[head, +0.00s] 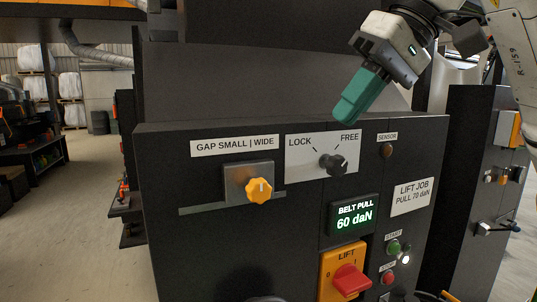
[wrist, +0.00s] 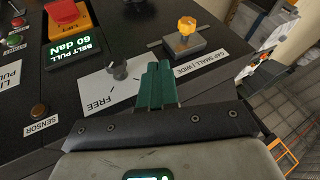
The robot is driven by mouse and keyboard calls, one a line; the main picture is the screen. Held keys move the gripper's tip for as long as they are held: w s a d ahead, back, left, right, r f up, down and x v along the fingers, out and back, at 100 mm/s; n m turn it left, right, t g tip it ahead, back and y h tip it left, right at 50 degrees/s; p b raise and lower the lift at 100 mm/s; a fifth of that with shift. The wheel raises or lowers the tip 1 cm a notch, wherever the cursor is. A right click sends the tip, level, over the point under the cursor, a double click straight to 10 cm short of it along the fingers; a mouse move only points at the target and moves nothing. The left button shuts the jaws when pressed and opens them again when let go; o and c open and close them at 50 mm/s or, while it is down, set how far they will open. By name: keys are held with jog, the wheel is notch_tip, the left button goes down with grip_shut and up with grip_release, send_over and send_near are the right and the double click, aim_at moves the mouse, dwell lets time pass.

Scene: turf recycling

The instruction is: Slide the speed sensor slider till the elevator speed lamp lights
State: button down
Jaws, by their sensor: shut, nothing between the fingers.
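The slider is a grey block with an orange knob (head: 258,190), under the label GAP SMALL | WIDE (head: 232,146). Its slot (head: 200,208) shows mainly to the left of the block. The orange knob also shows in the wrist view (wrist: 187,26). The round lamp (head: 387,151) marked SENSOR is dark brown and unlit; it shows at lower left in the wrist view (wrist: 40,110). My gripper (head: 345,112) has teal fingers, shut and empty, above the panel's top edge near the LOCK/FREE plate. In the wrist view the fingers (wrist: 157,70) are together, apart from the slider.
A dark LOCK/FREE knob (head: 333,164) sits between slider and lamp. Below are a display (head: 354,217) reading BELT PULL 60 daN, a red LIFT switch (head: 351,281), a green START button (head: 393,247) and a bright white light (head: 405,259). A card (head: 411,195) reads LIFT JOB PULL 70 daN.

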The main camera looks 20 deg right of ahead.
aim_at(269, 185)
jog(key=shift+w+a+f+p, duration=0.4)
jog(key=shift+w+a+f, duration=0.15)
jog(key=shift+a+f, duration=0.9)
jog(key=shift+w+a+f+p, duration=0.4)
jog(key=shift+w+a+f, duration=0.2)
jog(key=shift+a+f, duration=0.8)
jog(key=shift+w+a+f+p, duration=0.5)
jog(key=shift+a+f, duration=0.65)
jog(key=shift+f, duration=0.5)
jog(key=shift+w, duration=0.1)
jog(key=shift+a+f, duration=0.1)
jog(key=shift+a, duration=0.5)
